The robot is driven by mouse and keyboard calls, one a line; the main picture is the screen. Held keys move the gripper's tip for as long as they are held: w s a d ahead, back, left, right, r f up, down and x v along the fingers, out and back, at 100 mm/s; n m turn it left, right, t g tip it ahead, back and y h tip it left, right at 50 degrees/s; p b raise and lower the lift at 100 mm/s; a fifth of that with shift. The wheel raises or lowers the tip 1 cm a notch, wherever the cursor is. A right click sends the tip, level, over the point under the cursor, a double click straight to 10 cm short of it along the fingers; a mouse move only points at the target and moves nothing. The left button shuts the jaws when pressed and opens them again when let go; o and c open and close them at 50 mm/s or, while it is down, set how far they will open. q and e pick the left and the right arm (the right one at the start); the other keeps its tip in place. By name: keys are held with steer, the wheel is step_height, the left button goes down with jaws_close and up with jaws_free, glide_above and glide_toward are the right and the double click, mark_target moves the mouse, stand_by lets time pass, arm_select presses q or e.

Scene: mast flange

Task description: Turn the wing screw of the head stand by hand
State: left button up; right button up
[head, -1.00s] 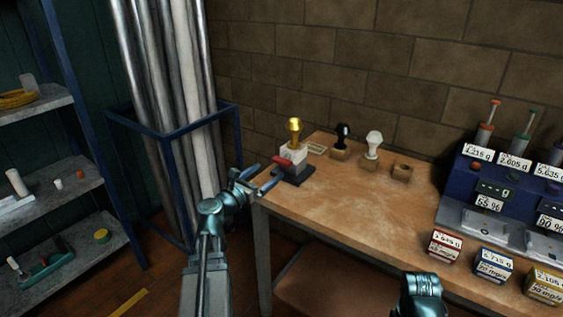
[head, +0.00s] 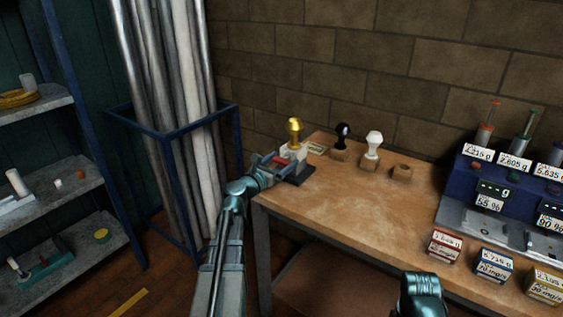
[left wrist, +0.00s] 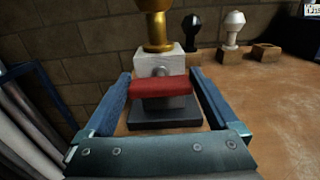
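The head stand has a white block (left wrist: 177,60) on a dark base (left wrist: 165,117), with a gold knob-shaped head (head: 295,130) on top. Its red wing screw (left wrist: 160,87) faces me, with the bar lying about level. My left gripper (head: 279,161) is open, with one finger on each side of the wing screw. My right gripper is not in view; only part of my right arm shows at the bottom.
A black-knobbed head (head: 342,135), a white one (head: 373,143) and an empty wooden block (head: 402,172) stand right of the stand. The wooden table (head: 330,212) is clear in front. A blue rack (head: 158,134) with long tubes stands left of my arm.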

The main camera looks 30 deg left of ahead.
arm_select(q)
steer(key=c, duration=0.9)
steer(key=shift+o, duration=0.2)
